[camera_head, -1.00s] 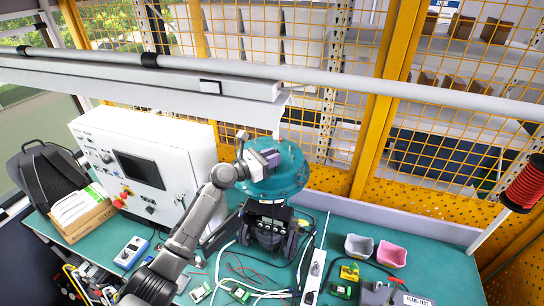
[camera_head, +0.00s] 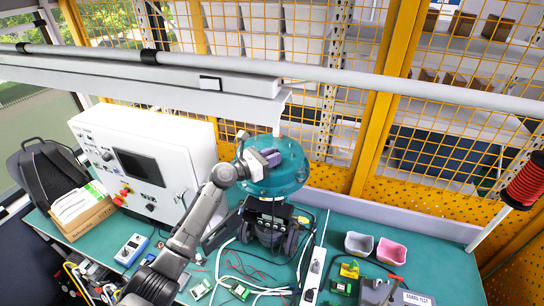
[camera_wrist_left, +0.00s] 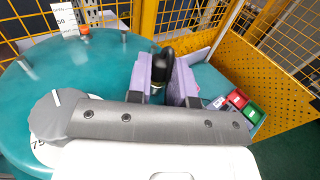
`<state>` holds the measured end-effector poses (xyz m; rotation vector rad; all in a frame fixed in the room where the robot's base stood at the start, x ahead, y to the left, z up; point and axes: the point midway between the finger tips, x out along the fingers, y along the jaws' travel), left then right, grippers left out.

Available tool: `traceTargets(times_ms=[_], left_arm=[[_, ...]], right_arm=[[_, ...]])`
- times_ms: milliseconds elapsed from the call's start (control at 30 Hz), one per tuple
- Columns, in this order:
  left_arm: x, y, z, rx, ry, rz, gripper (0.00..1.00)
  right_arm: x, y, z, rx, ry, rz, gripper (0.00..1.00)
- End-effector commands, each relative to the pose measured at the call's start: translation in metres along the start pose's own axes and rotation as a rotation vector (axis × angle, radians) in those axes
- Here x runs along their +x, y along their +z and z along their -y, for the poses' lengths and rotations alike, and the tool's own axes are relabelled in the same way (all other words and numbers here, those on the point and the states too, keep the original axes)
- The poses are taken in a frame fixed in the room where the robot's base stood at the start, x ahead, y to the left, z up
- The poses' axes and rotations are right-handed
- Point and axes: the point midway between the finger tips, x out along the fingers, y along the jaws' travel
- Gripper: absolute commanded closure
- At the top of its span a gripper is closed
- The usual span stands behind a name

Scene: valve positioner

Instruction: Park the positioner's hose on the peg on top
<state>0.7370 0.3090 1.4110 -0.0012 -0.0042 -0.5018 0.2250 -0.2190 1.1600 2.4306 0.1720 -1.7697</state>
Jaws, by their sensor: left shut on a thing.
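The positioner has a round teal top (camera_head: 285,182) over a black body (camera_head: 270,225) on the bench. My left gripper (camera_head: 268,158) is over this top; in the left wrist view its two lilac fingers (camera_wrist_left: 172,85) are closed around a black hose end (camera_wrist_left: 163,62) with a brass-coloured fitting. Short upright metal pegs stand on the teal top, one at the left (camera_wrist_left: 26,68) and one farther back (camera_wrist_left: 124,37). The rest of the hose is hidden. My right gripper is not in view.
A white control cabinet (camera_head: 180,145) stands left of the positioner. Grey (camera_head: 358,244) and pink (camera_head: 391,251) bins and a power strip (camera_head: 313,275) are to the right. Loose cables lie in front. A yellow mesh fence (camera_head: 300,120) is behind, and a light bar (camera_head: 150,78) crosses above.

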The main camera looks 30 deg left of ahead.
Motion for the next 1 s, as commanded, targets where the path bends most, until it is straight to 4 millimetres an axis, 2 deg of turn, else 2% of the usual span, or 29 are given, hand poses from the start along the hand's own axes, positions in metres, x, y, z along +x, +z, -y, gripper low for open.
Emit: traceTargets(times_ms=[133, 167, 467, 767, 867, 1000], left_arm=[[0.0, -0.003, 0.0, -0.001, 0.0, 0.0, 1.0], [0.0, -0.002, 0.0, 0.0, 0.0, 0.0, 0.78], [0.0, -0.002, 0.0, 0.0, 0.0, 0.0, 0.5], [-0.003, -0.003, 0.0, 0.001, 0.0, -0.001, 0.5], [-0.013, -0.004, 0.0, 0.001, 0.0, -0.001, 0.5], [-0.037, -0.005, 0.0, 0.003, 0.001, -0.001, 0.5]], right_arm=[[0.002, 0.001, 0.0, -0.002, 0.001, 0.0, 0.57], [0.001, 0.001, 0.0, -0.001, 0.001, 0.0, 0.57], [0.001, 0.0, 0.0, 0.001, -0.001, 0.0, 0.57], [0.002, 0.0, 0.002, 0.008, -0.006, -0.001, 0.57], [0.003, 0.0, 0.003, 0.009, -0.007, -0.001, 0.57], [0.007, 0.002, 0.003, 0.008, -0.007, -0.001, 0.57]])
